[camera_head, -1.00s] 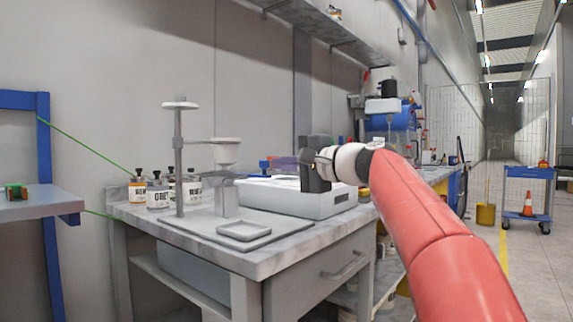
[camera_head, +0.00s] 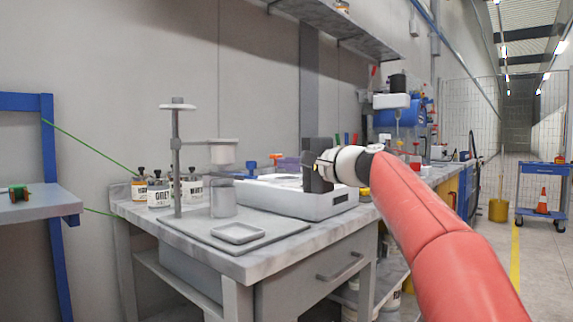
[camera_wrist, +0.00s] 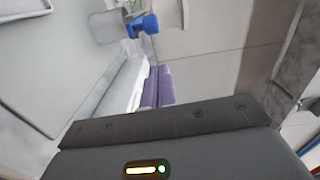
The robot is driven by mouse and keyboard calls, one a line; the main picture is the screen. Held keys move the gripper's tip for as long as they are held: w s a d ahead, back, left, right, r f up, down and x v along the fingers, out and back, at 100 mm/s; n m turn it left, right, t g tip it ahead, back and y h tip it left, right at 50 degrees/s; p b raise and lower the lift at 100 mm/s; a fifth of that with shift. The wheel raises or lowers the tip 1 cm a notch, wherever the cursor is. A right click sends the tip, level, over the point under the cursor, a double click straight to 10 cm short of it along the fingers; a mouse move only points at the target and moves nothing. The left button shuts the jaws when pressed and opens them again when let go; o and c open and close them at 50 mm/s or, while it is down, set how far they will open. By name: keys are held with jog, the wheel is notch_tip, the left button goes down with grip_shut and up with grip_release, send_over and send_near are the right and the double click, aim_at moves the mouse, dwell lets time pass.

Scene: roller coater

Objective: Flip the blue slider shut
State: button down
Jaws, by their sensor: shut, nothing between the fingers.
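A small blue part (camera_head: 251,165) shows behind the far left edge of the white tray-like machine (camera_head: 310,207) on the bench. In the wrist view a blue part with a knob (camera_wrist: 142,26) sits beside a grey cylinder (camera_wrist: 106,27). I cannot tell for sure that this is the slider, or whether it is open or shut. My gripper (camera_head: 308,178) is above the right part of the white machine, to the right of the blue part and apart from it. Its fingers are hard to make out; it is shut and empty. Its dark housing fills the lower wrist view.
A purple block (camera_wrist: 166,86) lies near the machine. A shelf (camera_head: 335,25) hangs above.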

jog(key=b+v, duration=0.1)
jog(key=v, duration=0.8)
jog(key=shift+s+d+b, duration=0.3)
jog(key=s+d+f+n+g+h+p, duration=0.1)
jog(key=s+d+f+n+h, duration=0.1)
jog(key=s+f, duration=0.8)
jog(key=s+d+f+n+g+h+p, duration=0.1)
jog(key=s+d+f+h, duration=0.4)
jog(key=s+f, duration=0.5)
jog(key=s+d+f+n+g+h+p, duration=0.2)
jog(key=s+f+h, duration=0.4)
jog(key=s+f, duration=0.5)
notch_tip(320, 180, down, 6)
jog(key=shift+d+f+n+g+h, duration=0.15)
jog(key=shift+d+n+g+h, duration=0.35)
jog(key=shift+d+n, duration=0.5)
jog(key=shift+a, duration=0.1)
